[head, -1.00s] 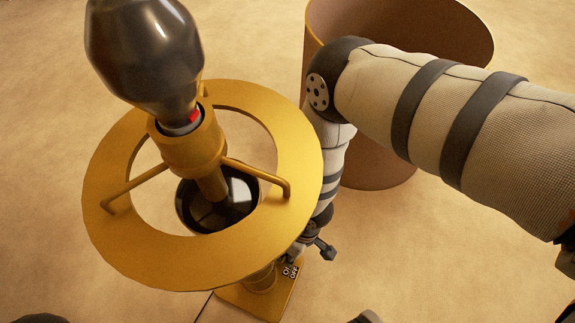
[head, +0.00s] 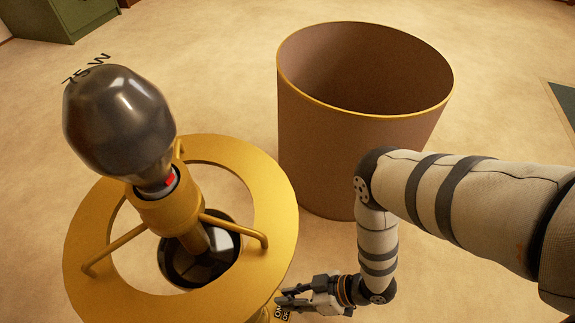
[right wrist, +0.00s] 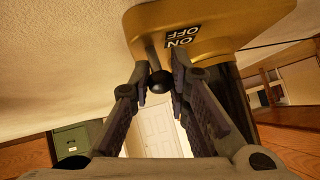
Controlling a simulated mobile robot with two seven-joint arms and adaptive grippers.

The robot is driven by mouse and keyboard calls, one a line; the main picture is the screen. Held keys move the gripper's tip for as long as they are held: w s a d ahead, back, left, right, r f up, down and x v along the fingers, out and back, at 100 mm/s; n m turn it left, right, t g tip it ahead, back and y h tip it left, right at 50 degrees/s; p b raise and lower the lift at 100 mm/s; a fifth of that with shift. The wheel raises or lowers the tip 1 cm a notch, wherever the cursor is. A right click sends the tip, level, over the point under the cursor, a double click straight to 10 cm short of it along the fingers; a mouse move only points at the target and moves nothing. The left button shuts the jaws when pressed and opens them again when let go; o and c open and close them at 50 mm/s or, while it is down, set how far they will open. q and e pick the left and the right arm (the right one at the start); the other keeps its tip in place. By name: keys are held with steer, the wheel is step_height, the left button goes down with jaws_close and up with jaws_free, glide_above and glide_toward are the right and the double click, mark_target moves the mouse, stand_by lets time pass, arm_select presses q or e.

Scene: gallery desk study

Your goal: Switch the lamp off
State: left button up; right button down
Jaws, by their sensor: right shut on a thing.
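The lamp has a dark grey bulb (head: 120,125) in a gold socket above a wide gold ring (head: 95,235); the bulb shows no glow. The gold base with its ON/OFF label (head: 281,314) is mostly cut off at the bottom of the head view. In the right wrist view the label (right wrist: 183,36) is upside down on the gold base (right wrist: 235,22), with a small black ball knob (right wrist: 159,82) beside it. My right gripper (head: 280,298) is shut on the knob, one finger on each side. My left gripper is not in view.
A large brown open drum-shaped shade (head: 345,140) with a gold rim stands behind my right arm. A green cabinet (head: 70,15) is at the far top left. The beige surface around the lamp is largely clear.

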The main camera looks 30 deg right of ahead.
steer(key=shift+s+d+f, duration=0.2)
steer(key=shift+f, duration=0.05)
stand_by(0.4)
steer(key=c, duration=1.8)
jaws_free()
steer(key=shift+y, duration=0.3)
steer(key=shift+w+a+r, duration=0.1)
steer(key=v, duration=1.2)
steer(key=shift+s, duration=0.25)
